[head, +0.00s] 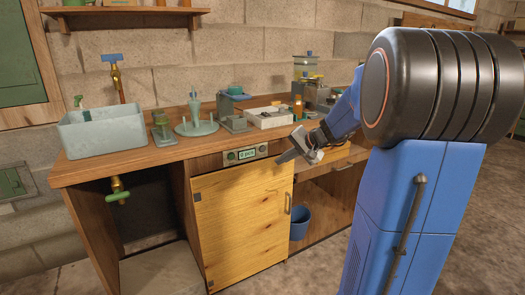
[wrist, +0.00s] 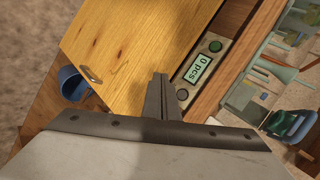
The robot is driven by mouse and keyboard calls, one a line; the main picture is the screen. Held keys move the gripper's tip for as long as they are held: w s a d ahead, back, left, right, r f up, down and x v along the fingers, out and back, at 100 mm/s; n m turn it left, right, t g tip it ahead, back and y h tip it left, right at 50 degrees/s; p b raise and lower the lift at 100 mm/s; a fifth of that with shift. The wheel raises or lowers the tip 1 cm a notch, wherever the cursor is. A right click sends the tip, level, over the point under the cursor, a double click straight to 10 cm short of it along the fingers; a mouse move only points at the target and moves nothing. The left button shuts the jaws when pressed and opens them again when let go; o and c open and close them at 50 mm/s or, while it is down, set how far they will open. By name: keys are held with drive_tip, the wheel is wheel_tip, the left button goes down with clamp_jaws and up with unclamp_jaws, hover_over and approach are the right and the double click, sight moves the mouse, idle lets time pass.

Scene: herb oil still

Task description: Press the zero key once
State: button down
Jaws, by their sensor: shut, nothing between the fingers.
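A control panel (head: 247,154) is set in the counter's front edge above the wooden door. Its small green display (wrist: 198,69) reads "0 pcs". A green round key (wrist: 215,46) is at one end of the display and a dark grey round key (wrist: 182,94) at the other. No label on either key is readable, so I cannot tell which is the zero key. My gripper (head: 283,159) is shut and empty, in front of the counter just right of the panel. In the wrist view its fingertips (wrist: 160,77) appear beside the grey key, apparently not touching it.
The wooden cabinet door (head: 243,215) is closed below the panel. A blue bucket (head: 300,222) stands to its right. On the counter (head: 130,160) are a grey basin (head: 100,133), a green stand (head: 196,127) and a white tray (head: 268,118). The space before the panel looks clear.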

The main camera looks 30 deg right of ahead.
drive_tip(key=shift+w+a, duration=0.15)
drive_tip(key=shift+w, duration=4.2)
drive_tip(key=shift+w, duration=0.15)
drive_tip(key=shift+w, duration=0.25)
drive_tip(key=shift+w, duration=0.35)
drive_tip(key=shift+s, duration=0.75)
drive_tip(key=shift+s, duration=0.15)
drive_tip(key=s, duration=0.4)
drive_tip(key=shift+s, duration=0.35)
